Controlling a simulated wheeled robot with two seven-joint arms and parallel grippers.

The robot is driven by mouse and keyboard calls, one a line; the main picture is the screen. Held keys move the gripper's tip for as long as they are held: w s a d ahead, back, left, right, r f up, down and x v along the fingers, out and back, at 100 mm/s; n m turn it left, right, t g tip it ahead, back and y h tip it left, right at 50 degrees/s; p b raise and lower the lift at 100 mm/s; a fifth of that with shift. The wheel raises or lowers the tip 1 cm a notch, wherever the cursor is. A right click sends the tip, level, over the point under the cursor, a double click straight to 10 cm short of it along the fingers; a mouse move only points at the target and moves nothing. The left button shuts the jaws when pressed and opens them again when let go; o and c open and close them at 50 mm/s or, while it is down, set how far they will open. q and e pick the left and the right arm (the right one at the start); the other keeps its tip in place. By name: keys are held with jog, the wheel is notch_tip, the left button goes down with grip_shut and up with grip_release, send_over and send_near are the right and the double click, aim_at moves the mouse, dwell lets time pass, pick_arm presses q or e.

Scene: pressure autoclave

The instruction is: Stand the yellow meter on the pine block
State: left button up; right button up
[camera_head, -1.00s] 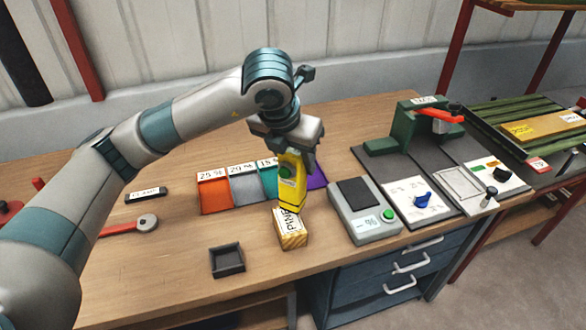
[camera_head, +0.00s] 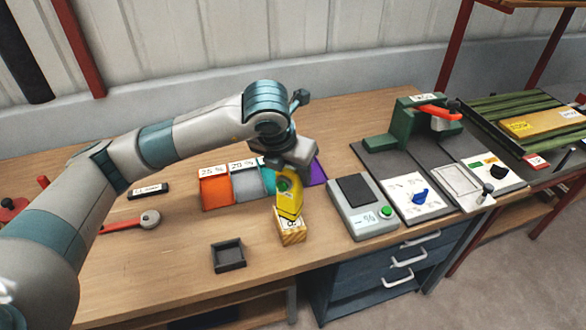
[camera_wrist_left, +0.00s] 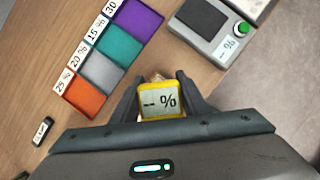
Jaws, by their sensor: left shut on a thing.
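The yellow meter (camera_head: 289,199) is upright between the jaws of my left gripper (camera_head: 285,180), over the pine block (camera_head: 292,235). In the left wrist view the meter's display (camera_wrist_left: 161,102) reads "-- %", with a finger of my left gripper (camera_wrist_left: 162,98) on each side. The meter's lower end overlaps the block's top in the head view; I cannot tell whether it touches. The block stands on the bench near its front edge, its label partly covered by the meter. In the wrist view the block is almost wholly hidden behind the meter. My right gripper is not in view.
Coloured bins (camera_head: 216,190) stand behind the block. A grey scale (camera_head: 362,212) stands to its right and an empty dark tray (camera_head: 228,256) to its front left. Bare bench lies between tray and wrench.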

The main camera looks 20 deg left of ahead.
pick_arm(q)
jog(key=shift+f, duration=0.15)
jog(key=o, duration=1.2)
jog(key=shift+o, duration=0.2)
